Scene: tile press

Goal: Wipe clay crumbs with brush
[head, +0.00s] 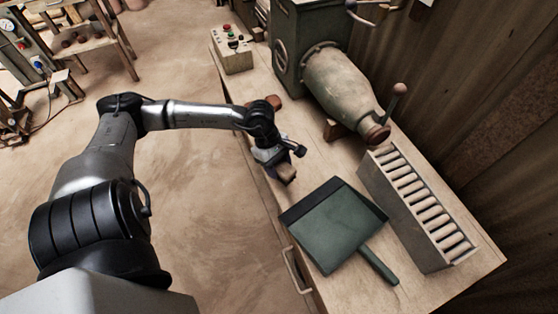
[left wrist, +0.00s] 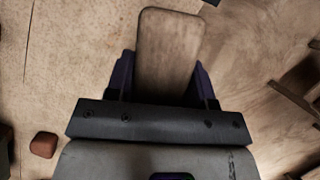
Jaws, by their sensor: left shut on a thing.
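My left gripper (head: 279,161) is shut on the brush (head: 287,174), above or at the front part of the workbench. The brush's plain wooden back (left wrist: 168,50) fills the space between the two fingers in the left wrist view; its bristles are hidden. A dark green dustpan (head: 333,225) lies flat on the bench to the right of the gripper, apart from the brush, its handle pointing to the lower right. I cannot make out any clay crumbs. My right gripper is not in view.
A clay extruder (head: 341,85) with a roller rack (head: 405,225) beyond the dustpan lines the back of the workbench (head: 455,275). A reddish clay block (head: 273,102) lies behind my wrist. A control box (head: 232,54) stands at the far end. Bare wood lies between gripper and extruder.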

